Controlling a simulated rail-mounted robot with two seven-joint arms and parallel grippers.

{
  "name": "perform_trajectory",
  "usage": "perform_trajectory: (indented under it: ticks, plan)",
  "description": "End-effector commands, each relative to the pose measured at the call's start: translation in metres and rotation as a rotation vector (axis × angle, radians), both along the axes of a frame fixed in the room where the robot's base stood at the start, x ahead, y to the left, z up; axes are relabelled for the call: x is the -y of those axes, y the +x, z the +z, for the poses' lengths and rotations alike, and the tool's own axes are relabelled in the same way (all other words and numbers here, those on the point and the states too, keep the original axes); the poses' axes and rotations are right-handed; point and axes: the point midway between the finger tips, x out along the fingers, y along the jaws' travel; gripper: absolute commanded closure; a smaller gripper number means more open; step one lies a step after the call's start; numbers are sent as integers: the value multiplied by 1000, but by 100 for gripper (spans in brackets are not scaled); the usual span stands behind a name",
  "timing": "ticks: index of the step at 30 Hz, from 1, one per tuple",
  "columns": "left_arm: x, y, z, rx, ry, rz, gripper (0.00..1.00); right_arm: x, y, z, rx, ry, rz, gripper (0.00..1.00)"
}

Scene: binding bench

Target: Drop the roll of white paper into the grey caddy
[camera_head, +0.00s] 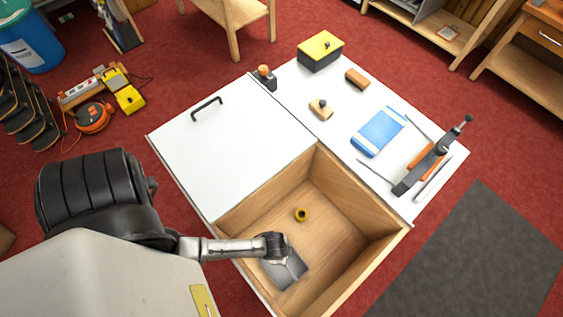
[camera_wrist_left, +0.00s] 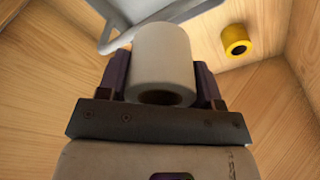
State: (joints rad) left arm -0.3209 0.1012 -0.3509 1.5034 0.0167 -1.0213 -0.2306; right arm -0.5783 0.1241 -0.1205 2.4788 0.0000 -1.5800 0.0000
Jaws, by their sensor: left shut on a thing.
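In the left wrist view the roll of white paper (camera_wrist_left: 162,52) sits between the two dark fingers of my left gripper (camera_wrist_left: 163,85), which is shut on it. The grey caddy (camera_wrist_left: 150,9) shows just beyond the roll, at the top of that view. In the head view the caddy (camera_head: 288,272) stands on the floor of the open wooden compartment. My left wrist (camera_head: 272,244) is above the caddy's far edge there and hides part of it. I cannot make out the roll in the head view. My right gripper is not in view.
A yellow roll with a dark centre (camera_head: 302,214) lies on the compartment floor, clear of the caddy. Wooden walls (camera_head: 372,247) surround the compartment. A white lid panel (camera_head: 225,135) with a black handle lies behind it. Tools and a blue packet (camera_head: 379,131) lie on the right-hand white top.

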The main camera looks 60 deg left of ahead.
Motion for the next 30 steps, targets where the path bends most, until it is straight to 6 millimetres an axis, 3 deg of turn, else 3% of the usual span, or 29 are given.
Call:
perform_trajectory:
  ticks: [4,5,14,23,30]
  plan:
    - [0,0,1,0,0,0,64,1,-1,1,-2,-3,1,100]
    - [0,0,1,0,0,0,39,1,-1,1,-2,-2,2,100]
    - [0,0,1,0,0,0,11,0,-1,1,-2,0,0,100]
    - [0,-1,5,0,0,0,11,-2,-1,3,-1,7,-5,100]
    - [-3,-5,42,2,-1,-1,11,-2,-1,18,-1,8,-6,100]
